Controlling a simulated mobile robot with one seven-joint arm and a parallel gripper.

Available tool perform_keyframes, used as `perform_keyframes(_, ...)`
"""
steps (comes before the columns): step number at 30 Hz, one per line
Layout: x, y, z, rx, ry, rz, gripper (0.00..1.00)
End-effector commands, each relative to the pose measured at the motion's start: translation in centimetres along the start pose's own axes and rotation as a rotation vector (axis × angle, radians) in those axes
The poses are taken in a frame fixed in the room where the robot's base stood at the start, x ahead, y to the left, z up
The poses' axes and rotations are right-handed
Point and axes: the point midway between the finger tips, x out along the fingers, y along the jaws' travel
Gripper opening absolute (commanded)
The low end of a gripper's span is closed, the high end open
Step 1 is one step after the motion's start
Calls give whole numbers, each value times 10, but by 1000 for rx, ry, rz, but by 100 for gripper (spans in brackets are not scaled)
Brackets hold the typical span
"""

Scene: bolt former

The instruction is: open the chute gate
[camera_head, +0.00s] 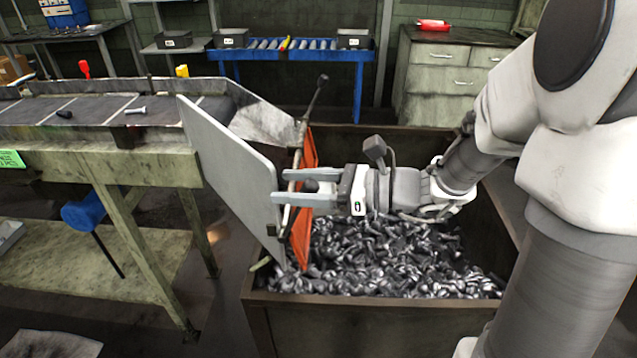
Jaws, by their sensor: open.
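The chute (262,122) ends at the right of the conveyor, above a bin of bolts. An orange panel, which looks like the chute gate (302,240), hangs upright at its mouth, beside a large grey plate (235,165). A thin rod with a dark-tipped lever (318,92) rises at the gate's upper edge. My gripper (278,186) points left, its fingers apart at mid-height of the gate. The fingers overlap the gate and its rod in the picture. Part of the rod shows between them; I cannot tell whether they touch it. The gripper hides part of the gate.
The brown bin (345,312) full of metal bolts (400,262) lies below my gripper. The conveyor (90,112) carries a few bolts at left. A blue roller table (290,52) and a drawer cabinet (445,68) stand behind.

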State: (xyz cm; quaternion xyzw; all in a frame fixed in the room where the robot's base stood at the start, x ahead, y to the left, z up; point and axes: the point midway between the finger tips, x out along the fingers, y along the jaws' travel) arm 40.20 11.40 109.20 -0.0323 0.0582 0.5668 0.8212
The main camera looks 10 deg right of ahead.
Motion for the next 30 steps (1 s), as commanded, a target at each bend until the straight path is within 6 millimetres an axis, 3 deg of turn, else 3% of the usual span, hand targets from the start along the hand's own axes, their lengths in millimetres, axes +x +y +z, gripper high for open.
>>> perform_keyframes(5, -4, 0, 0, 0, 0, -1, 62)
perform_keyframes(8, -17, -1, 1, 0, 1, -4, 62)
perform_keyframes(21, -121, -1, 1, 1, 1, -6, 62)
perform_keyframes(30, -168, -1, 0, -1, 0, -3, 62)
